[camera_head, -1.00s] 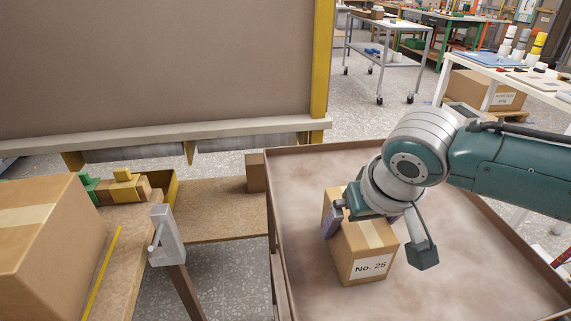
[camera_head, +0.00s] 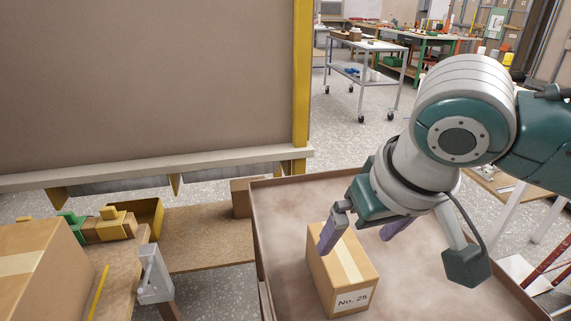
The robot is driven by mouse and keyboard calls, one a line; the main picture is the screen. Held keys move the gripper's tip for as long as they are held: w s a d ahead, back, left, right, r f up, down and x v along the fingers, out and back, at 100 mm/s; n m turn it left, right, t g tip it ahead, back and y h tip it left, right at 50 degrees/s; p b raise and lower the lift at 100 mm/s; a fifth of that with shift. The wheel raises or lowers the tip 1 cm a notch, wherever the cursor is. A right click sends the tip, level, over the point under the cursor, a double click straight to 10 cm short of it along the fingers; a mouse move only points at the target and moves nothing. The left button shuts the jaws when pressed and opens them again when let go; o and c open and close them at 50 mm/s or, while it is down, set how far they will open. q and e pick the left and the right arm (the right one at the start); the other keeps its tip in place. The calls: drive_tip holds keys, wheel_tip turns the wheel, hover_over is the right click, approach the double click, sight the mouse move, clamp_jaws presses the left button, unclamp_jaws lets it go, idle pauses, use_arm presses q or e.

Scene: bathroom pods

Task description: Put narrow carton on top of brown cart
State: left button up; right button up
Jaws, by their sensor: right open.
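The narrow carton (camera_head: 335,268), a tan box with a pale tape strip and a "No. 25" label, sits on the bed of the brown cart (camera_head: 421,276), near its left edge. My right gripper (camera_head: 362,232) is open and empty, with purple finger pads. It is above and behind the carton; the left finger overlaps the carton's upper left side in the picture, and I cannot tell whether it touches. The right finger is clear of the carton. My left gripper is not in view.
A large carton (camera_head: 35,268) stands on a wooden bench at the lower left, with a yellow bin (camera_head: 150,217) and coloured blocks behind it. A big brown panel (camera_head: 145,80) with a yellow post stands at the back left. A grey wheeled trolley (camera_head: 365,50) is farther back.

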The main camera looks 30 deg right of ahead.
drive_tip(key=s+a+f+n+y, duration=0.1)
drive_tip(key=s+a+n+y, duration=0.15)
drive_tip(key=s+a, duration=0.55)
drive_tip(key=s+d+n+h, duration=0.1)
drive_tip(key=s+d+n, duration=0.1)
drive_tip(key=s, duration=0.6)
drive_tip(key=shift+d+r+g, duration=0.4)
drive_tip(key=shift+d, duration=0.3)
